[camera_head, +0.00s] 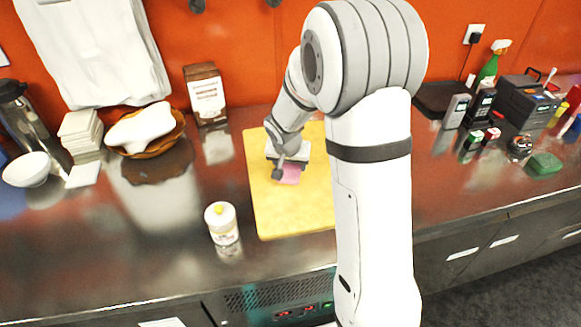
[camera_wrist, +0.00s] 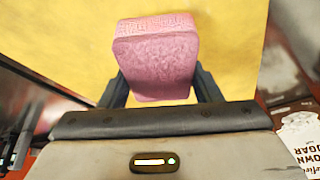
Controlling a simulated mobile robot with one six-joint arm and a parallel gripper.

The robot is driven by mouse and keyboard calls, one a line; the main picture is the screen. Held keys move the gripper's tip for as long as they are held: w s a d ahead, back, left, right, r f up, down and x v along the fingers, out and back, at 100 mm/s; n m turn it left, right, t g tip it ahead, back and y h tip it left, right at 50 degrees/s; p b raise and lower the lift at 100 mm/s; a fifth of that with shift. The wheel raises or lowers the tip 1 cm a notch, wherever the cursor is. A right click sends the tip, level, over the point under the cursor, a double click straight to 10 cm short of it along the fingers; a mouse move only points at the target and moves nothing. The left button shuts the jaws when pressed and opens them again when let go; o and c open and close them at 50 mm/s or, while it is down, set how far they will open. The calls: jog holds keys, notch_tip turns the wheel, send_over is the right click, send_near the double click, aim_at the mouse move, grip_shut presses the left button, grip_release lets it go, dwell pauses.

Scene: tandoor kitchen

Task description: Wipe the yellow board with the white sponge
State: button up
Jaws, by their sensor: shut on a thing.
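The yellow board (camera_head: 262,205) lies flat on the steel counter; my arm hides its right part. It fills most of the background in the wrist view (camera_wrist: 70,35). A pink sponge (camera_wrist: 157,55) sits between the two fingers of my gripper (camera_wrist: 160,88), which is shut on it. In the head view the sponge (camera_head: 290,175) shows as a small pink patch under my gripper (camera_head: 283,170), over the board's upper middle. I cannot tell whether it touches the board. No white sponge is visible; the held one looks pink.
A brown-and-white packet (camera_head: 206,95) stands behind. A bowl with a white cloth (camera_head: 148,130) is further left. A black device (camera_head: 527,100), card readers and a green sponge (camera_head: 544,165) lie right.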

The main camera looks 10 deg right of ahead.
jog(key=shift+r+p, duration=1.6)
jog(key=shift+r, duration=1.45)
jog(key=shift+s+f, duration=0.1)
